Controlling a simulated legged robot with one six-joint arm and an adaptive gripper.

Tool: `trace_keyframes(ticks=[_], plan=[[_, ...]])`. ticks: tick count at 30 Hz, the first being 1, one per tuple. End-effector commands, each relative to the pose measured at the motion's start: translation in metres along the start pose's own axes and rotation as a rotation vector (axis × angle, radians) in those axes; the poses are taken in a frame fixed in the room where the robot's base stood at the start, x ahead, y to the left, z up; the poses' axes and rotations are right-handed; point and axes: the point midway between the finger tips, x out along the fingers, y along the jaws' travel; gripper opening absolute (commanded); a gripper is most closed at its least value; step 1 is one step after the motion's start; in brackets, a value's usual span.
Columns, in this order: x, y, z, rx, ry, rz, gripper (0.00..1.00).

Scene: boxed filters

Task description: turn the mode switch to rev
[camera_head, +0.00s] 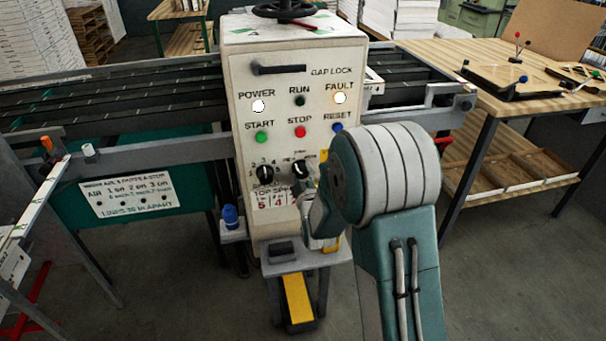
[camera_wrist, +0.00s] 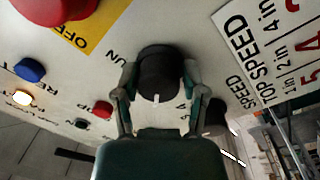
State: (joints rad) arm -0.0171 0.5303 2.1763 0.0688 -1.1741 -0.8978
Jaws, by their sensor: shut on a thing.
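The mode switch is a black knob (camera_head: 299,171) on the pale control panel (camera_head: 245,100), right of the speed knob (camera_head: 264,173). In the wrist view my gripper (camera_wrist: 158,88) is shut on the mode switch (camera_wrist: 160,68), one finger on each side. The knob's white pointer mark faces the gripper's palm. A label ending in "UN" lies to its left; I cannot read a rev label. The speed knob (camera_wrist: 215,117) sits just right of my right finger. In the head view my arm hides the lower right of the panel.
A large red button (camera_wrist: 55,8) on a yellow plate is close by in the wrist view. The red stop button (camera_head: 300,131), green start (camera_head: 262,137) and blue reset (camera_head: 337,128) sit above the knobs. The power (camera_head: 259,106) and fault (camera_head: 340,98) lamps are lit.

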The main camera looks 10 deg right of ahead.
Motion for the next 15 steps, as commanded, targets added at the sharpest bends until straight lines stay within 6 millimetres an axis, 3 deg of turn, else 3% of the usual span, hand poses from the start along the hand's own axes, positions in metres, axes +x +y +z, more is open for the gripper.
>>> trace_keyframes(ticks=[15], plan=[[0.0023, 0.0015, -0.0035, -0.089, 0.015, 0.005, 0.07]])
